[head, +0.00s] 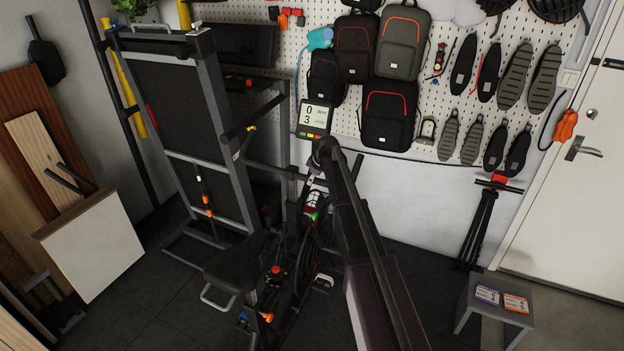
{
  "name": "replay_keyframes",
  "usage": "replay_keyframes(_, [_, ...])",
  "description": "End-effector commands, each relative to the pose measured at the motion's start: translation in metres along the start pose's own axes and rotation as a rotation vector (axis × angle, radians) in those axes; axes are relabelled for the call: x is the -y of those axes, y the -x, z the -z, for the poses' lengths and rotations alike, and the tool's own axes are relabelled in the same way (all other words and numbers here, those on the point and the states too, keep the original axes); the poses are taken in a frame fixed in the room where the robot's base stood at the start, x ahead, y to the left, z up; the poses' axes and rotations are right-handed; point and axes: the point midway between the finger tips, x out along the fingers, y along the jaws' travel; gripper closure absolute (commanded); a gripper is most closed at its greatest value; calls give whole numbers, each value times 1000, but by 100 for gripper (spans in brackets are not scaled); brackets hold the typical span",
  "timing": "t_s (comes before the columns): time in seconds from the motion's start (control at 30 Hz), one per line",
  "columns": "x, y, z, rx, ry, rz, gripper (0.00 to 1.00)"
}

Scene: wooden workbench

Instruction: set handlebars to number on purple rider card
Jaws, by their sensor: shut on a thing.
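The exercise bike stands in the middle, with its dark saddle (236,262) and a console (314,118) that reads 0 and 3. The handlebars are mostly hidden behind my arm. My gripper (313,198) is at the front post of the bike, below the console, partly covered by my arm. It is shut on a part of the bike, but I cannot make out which. The purple rider card (487,295) lies on a grey stool (480,317) at the lower right, beside an orange card (516,303). Their numbers are too small to read.
A folded treadmill (180,115) stands left of the bike. Backpacks (389,115) and shoe soles hang on the pegboard behind. A black tripod-like stand (480,225) is near the white door (570,210). Boards (95,245) lean at the left. Floor between bike and stool is clear.

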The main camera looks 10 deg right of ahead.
Motion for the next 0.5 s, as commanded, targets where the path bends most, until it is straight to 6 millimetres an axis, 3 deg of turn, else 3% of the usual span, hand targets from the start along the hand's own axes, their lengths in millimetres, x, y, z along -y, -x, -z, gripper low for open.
replay_keyframes(0.43, [-3,6,3,-3,0,-5,100])
replay_keyframes(0.47, [-3,6,3,-3,0,-5,55])
replay_keyframes(0.5, [-3,6,3,-3,0,-4,43])
